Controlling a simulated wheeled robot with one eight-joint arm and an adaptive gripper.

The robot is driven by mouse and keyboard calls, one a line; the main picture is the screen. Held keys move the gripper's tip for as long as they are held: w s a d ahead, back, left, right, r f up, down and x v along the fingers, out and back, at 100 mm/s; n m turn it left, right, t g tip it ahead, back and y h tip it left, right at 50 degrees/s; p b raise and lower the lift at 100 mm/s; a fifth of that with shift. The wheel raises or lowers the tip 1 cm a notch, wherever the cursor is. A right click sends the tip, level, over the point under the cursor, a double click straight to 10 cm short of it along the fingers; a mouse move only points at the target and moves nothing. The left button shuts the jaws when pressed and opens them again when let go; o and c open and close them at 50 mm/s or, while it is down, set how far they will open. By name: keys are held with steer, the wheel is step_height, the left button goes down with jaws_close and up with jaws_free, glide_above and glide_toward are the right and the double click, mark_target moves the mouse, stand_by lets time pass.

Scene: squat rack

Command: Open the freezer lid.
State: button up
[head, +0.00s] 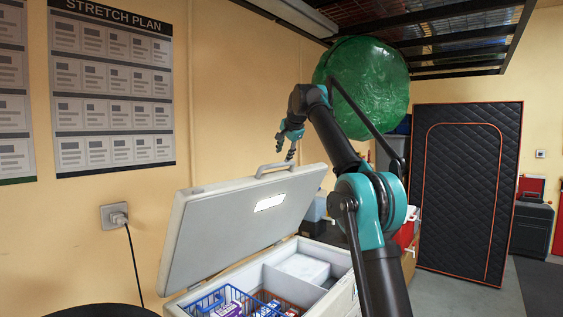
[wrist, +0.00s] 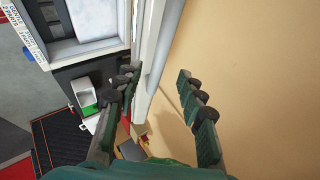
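The freezer lid (head: 225,225) is a pale grey panel that stands raised, hinged up and tilted back towards the wall, in the head view. Its handle (head: 275,168) is on the upper edge. The white chest freezer (head: 338,296) is uncovered below it. My gripper (head: 291,154) is just above and right of the handle, fingers pointing down. In the wrist view my gripper (wrist: 158,72) has its fingers spread apart with nothing held. The white lid edge (wrist: 155,60) runs beside the left finger. Whether a finger touches the lid is not clear.
Inside the freezer are a blue wire basket (head: 208,301) with packets and a white box (head: 303,268). The wall (head: 230,90) is close behind the lid.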

steer(key=shift+v, duration=1.6)
steer(key=s+d+f+n+g+h, duration=0.1)
steer(key=s+d+f+n, duration=0.1)
steer(key=s+d+f, duration=0.5)
steer(key=s+d+f+n, duration=0.1)
steer(key=s+d+f, duration=0.25)
steer(key=f, duration=0.85)
steer(key=s+d+f+n+g+h, duration=0.1)
steer(key=s+d+f+n, duration=0.1)
steer(key=s+d+f, duration=0.5)
steer(key=s+d+f+n+g, duration=0.1)
steer(key=s+d+f+n, duration=0.1)
steer(key=s+f, duration=1.3)
steer(key=s+d+f+n+g+h, duration=0.1)
steer(key=s+d+f, duration=0.2)
steer(key=s+f, duration=1.2)
steer(key=shift+s+n, duration=0.4)
steer(key=shift+s, duration=0.55)
